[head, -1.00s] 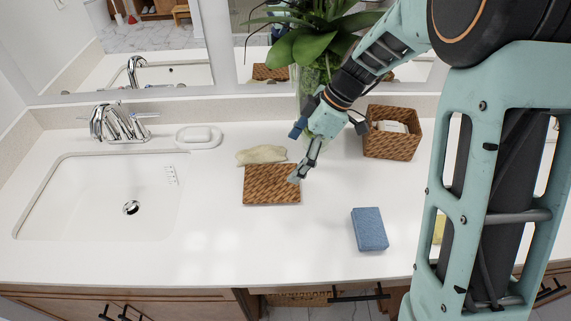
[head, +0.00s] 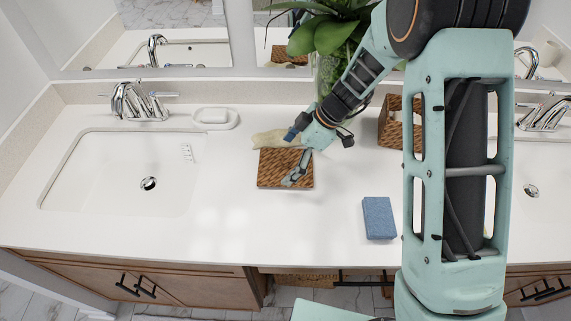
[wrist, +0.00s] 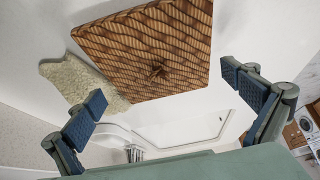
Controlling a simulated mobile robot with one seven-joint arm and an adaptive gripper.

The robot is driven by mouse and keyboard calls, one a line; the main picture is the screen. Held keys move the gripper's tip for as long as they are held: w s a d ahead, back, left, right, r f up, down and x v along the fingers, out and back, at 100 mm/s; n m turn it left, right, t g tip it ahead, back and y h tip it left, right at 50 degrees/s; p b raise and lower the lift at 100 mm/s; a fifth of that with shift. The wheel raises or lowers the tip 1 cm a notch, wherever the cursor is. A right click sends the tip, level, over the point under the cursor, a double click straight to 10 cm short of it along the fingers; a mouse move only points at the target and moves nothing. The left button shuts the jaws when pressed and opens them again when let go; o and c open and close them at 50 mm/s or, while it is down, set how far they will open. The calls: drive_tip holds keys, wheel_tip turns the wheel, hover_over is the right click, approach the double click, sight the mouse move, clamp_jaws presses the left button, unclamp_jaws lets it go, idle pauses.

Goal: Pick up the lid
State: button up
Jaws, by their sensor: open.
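The lid (head: 273,172) is a flat, square, brown woven piece lying on the white counter, left of centre in the head view. My gripper (head: 298,170) is over the right part of the lid in the head view. In the wrist view my gripper (wrist: 168,100) has its two blue-padded fingers wide apart, with nothing between them. Whether a finger touches the lid cannot be told.
A beige cloth (head: 277,139) lies right behind the lid. A woven basket (head: 390,130) stands to the right, partly behind my arm. A blue sponge (head: 378,218) lies at front right. The sink (head: 110,175) and soap dish (head: 215,119) are left. The counter's front middle is clear.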

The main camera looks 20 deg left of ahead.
drive_tip(key=shift+a+f, duration=0.25)
drive_tip(key=shift+f, duration=0.2)
drive_tip(key=shift+s+d, duration=0.15)
drive_tip(key=c, duration=1.5)
drive_tip(key=shift+c, duration=0.6)
